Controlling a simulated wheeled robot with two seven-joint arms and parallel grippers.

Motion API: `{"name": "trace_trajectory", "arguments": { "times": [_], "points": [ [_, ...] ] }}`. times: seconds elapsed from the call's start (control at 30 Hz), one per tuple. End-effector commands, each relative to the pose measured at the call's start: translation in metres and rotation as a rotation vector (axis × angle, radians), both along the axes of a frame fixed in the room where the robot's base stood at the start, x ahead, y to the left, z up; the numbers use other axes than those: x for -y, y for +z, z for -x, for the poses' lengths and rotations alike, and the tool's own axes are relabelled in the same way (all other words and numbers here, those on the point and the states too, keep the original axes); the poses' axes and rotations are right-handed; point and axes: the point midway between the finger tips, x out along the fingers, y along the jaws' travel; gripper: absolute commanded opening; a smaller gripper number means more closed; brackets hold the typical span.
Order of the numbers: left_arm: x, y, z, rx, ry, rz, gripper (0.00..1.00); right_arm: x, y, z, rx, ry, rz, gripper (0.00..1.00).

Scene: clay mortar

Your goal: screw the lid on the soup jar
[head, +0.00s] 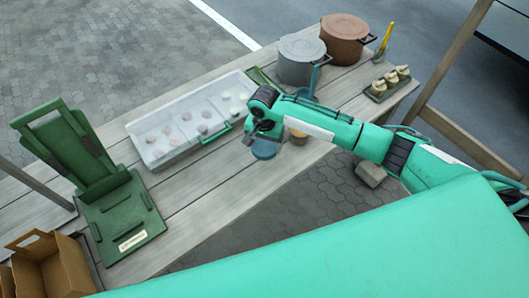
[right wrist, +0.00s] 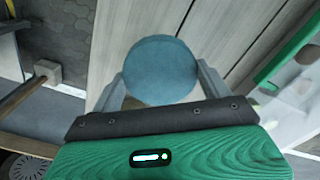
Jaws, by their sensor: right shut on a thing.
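My right gripper (head: 259,139) is over the front part of the wooden table. In the right wrist view its two fingers (right wrist: 161,82) are shut on the sides of a round, flat-topped blue lid (right wrist: 160,66). The lid also shows in the head view, just below the gripper (head: 265,150). A small round thing with a tan top (head: 297,134), perhaps the open soup jar, stands right of the gripper, partly hidden by my right arm. I cannot tell whether anything is under the lid. My left gripper is not in view.
A pale tray (head: 137,129) with several small pieces lies left of the gripper. A grey pot (head: 300,64) and a brown pot (head: 345,47) stand at the back. A green stand (head: 112,212) and a cardboard box (head: 45,262) are at left. Bare planks (head: 205,178) lie between.

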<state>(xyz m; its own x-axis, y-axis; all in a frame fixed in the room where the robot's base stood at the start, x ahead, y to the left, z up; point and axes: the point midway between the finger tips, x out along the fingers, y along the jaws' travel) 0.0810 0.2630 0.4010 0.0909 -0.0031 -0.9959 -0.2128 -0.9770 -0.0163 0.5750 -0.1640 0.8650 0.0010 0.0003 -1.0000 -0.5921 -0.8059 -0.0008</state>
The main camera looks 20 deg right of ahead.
Motion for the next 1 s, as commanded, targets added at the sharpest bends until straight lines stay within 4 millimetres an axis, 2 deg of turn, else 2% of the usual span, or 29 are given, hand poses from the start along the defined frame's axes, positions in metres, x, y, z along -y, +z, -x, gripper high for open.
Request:
{"name": "trace_trajectory", "arguments": {
  "times": [0.1,0.3,0.5,0.7,1.0],
  "points": [
    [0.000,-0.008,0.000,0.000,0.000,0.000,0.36,0.000,0.037,-0.001,0.005,0.002,-0.003,0.57],
    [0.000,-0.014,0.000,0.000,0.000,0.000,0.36,0.000,0.091,-0.001,0.003,0.001,-0.001,0.57],
    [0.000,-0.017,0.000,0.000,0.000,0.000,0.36,0.000,0.124,-0.001,0.002,0.000,-0.001,0.57],
    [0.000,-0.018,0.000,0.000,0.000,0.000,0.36,0.000,0.135,0.000,-0.001,0.000,0.000,0.57],
    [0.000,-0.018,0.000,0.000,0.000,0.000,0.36,0.000,0.136,0.000,-0.001,0.000,0.000,0.57]
  ]
}}
